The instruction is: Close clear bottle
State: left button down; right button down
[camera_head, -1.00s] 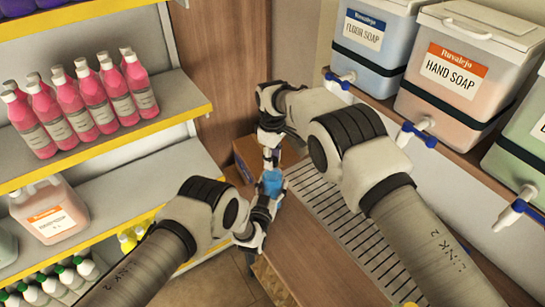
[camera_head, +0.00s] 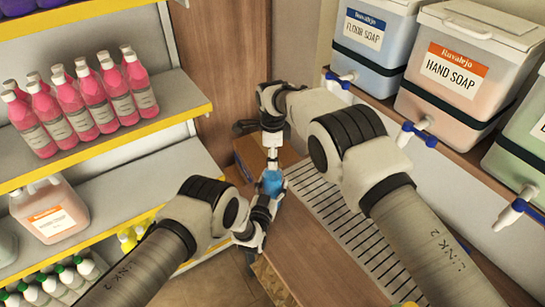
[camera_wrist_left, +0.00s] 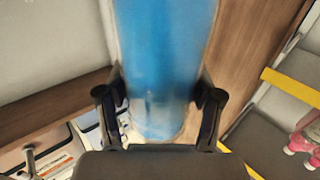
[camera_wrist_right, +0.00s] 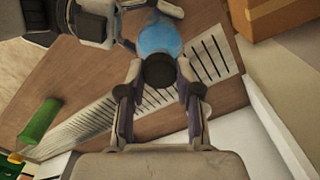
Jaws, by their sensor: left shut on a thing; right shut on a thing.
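The clear bottle with blue liquid (camera_head: 271,184) stands roughly upright over the wooden counter in the head view. My left gripper (camera_head: 257,213) is shut around its body; the left wrist view shows the blue body (camera_wrist_left: 160,70) between both fingers. My right gripper (camera_head: 271,150) points down from above at the bottle's top. In the right wrist view it is shut on a dark round cap (camera_wrist_right: 159,71), in line with the blue bottle (camera_wrist_right: 158,38) beyond it. Whether the cap sits fully on the neck is hidden.
A slotted drain grate (camera_head: 335,215) lies in the counter to the right. Soap drums with blue taps, including the hand soap drum (camera_head: 458,85), stand on the right shelf. Pink bottles (camera_head: 85,110) fill the left shelf. A cardboard box (camera_head: 290,154) is behind the grippers.

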jog(key=c, duration=0.7)
grip_release()
jog(key=shift+r, duration=0.1)
pick_arm(q)
jog(key=shift+c, duration=0.5)
grip_release()
pick_arm(e)
notch_tip(320, 180, up, 12)
jog(key=shift+f, duration=0.1)
pick_arm(q)
jog(key=v, duration=1.2)
